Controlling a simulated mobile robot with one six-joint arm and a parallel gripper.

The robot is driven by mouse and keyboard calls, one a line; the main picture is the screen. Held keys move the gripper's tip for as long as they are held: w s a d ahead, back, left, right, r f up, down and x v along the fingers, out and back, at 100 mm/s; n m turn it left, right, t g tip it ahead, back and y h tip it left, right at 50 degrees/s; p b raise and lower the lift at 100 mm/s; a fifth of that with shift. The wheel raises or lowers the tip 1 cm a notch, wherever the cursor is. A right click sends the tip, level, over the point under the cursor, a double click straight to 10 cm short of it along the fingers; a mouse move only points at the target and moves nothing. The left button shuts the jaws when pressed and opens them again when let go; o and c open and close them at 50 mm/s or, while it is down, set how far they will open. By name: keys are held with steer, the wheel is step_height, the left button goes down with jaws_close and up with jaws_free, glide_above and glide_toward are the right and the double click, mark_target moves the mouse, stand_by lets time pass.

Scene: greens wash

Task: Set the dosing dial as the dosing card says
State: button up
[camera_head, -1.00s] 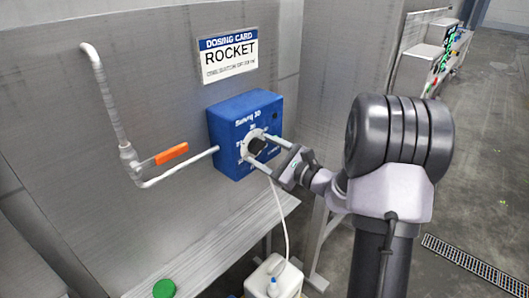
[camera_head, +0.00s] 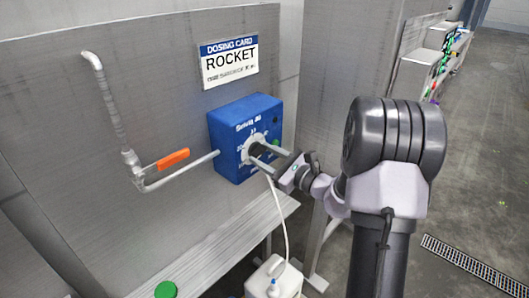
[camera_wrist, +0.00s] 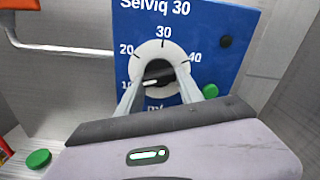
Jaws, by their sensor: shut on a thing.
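The dosing dial (camera_head: 257,151) is a black knob on a pale round plate on the front of a blue box (camera_head: 228,121) marked "Selviq 30". In the wrist view the knob (camera_wrist: 159,72) has a white pointer mark toward the lower left, near the 10. The scale there reads 10, 20, 30 and 40; print below is hidden by my gripper. My gripper (camera_head: 261,155) is shut on the knob, one finger on each side. The dosing card (camera_head: 229,61) hangs above the box and reads "ROCKET"; its smaller line is too small to read.
A pipe with an orange valve handle (camera_head: 173,159) runs left of the box. A green round button (camera_wrist: 210,91) is close beside the right finger. Below are a metal bench (camera_head: 215,238), a green cap (camera_head: 165,289) and a white container (camera_head: 272,277) with a hose.

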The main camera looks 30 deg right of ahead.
steer(key=m+p, duration=0.4)
steer(key=m, duration=0.1)
steer(key=shift+a+r+p, duration=0.15)
steer(key=shift+p, duration=0.2)
steer(key=m+p, duration=0.5)
steer(key=shift+s+a+m, duration=0.1)
steer(key=shift+m, duration=0.3)
steer(key=m+p, duration=0.5)
steer(key=shift+a+r+m, duration=0.1)
steer(key=shift+r+m, duration=0.05)
steer(key=shift+m, duration=0.15)
steer(key=m+p, duration=0.3)
steer(key=m, duration=0.1)
steer(key=shift+m, duration=0.4)
steer(key=shift+m+p, duration=0.3)
steer(key=shift+p, duration=0.05)
steer(key=o, duration=1.4)
